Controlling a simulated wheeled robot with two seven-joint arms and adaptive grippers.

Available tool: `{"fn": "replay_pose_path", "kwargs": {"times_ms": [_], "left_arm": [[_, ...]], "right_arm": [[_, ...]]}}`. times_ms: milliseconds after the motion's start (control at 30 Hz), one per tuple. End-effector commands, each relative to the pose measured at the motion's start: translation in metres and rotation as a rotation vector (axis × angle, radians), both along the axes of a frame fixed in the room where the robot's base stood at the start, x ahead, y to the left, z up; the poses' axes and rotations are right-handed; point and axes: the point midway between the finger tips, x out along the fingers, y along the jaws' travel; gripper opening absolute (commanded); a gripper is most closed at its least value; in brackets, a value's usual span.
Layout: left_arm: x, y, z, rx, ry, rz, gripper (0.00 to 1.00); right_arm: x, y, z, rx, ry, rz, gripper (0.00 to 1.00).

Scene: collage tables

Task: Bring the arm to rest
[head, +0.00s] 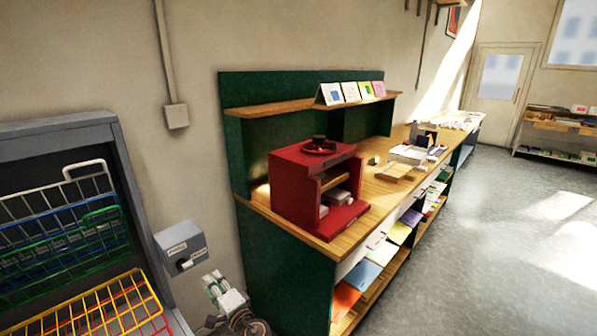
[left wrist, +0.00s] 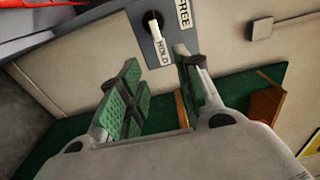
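My left gripper (head: 226,286) is in the lower middle of the head view, in front of the wall and just below a grey switch box. In the left wrist view my left gripper (left wrist: 158,88) shows its green-padded fingers spread apart, with nothing between them. The grey switch box (head: 180,244) is on the wall, beyond the fingertips and apart from them. It also shows in the left wrist view (left wrist: 144,32), with a dark knob (left wrist: 153,20) and labels reading FREE and HOLD. The knob's pale mark is on the HOLD side. My right gripper is not in view.
A grey rack (head: 60,128) with coloured wire trays stands at left. A green bench (head: 285,275) with a wooden top is close to the gripper's right and carries a red cabinet (head: 290,190). Floor (head: 500,240) is clear at right.

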Motion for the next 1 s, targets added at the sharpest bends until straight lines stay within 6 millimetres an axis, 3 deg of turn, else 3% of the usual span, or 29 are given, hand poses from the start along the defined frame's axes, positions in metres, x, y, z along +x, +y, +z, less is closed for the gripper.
{"fn": "replay_pose_path", "kwargs": {"times_ms": [167,267,433,633,833,1000], "left_arm": [[0.018,-0.019,-0.01,-0.061,0.007,-0.119,0.34],[0.029,-0.035,-0.034,-0.135,0.037,-0.207,0.34],[0.041,-0.061,-0.092,-0.278,0.117,-0.334,0.34],[0.039,-0.08,-0.165,-0.458,0.204,-0.425,0.34],[0.025,-0.089,-0.236,-0.651,0.275,-0.466,0.34],[0.001,-0.09,-0.297,-0.82,0.323,-0.459,0.34]], "right_arm": [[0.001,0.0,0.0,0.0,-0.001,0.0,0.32],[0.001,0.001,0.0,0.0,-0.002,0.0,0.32],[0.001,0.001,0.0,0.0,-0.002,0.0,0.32],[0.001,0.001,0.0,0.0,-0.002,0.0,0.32],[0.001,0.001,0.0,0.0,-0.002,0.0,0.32],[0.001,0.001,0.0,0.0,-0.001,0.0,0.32]]}}
